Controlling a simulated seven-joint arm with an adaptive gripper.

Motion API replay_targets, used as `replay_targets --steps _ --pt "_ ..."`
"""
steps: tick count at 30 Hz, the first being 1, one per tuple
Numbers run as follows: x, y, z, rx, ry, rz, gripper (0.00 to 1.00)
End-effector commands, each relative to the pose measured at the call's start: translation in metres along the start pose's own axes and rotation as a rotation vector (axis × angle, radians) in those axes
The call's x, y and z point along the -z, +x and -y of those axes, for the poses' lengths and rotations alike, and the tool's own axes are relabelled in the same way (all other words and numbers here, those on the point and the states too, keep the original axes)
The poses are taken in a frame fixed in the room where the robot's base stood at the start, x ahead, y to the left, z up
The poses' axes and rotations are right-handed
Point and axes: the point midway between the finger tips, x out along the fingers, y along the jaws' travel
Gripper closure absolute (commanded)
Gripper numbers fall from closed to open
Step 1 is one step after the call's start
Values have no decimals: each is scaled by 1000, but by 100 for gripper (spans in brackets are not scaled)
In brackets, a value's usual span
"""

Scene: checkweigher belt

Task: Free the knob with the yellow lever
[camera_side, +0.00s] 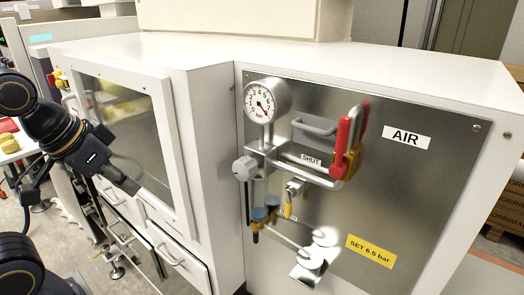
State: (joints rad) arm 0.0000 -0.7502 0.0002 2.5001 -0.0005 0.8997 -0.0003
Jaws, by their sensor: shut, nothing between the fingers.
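A grey round knob (244,168) sticks out at the left end of the pipework on the steel air panel. A small yellow lever (289,209) hangs down below a metal valve fitting (295,187), to the right of the knob and lower. Whether the lever touches anything behind it cannot be told. My gripper (132,186) is at the left, in front of the white machine's window and drawers, well apart from the knob and lever. Its fingers are shut and empty; their tips are blurred.
A pressure gauge (265,101) sits above the knob. A red handle (342,148) with a brass-coloured padlock (352,162) stands to the right, near the SHUT label (311,159). The front corner of the white cabinet (215,150) lies between my gripper and the panel.

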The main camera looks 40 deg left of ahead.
Motion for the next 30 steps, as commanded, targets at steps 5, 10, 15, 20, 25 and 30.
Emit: replay_targets --steps 5,10,15,20,25,30 --pt "0 0 0 0 1 0 98" --pt "-11 11 -2 36 124 106 80" --pt "-37 37 2 211 616 449 62" --pt "-21 49 1 513 1244 711 61" --pt "21 66 -62 926 1892 747 61" --pt "23 82 -166 1313 2362 535 61"
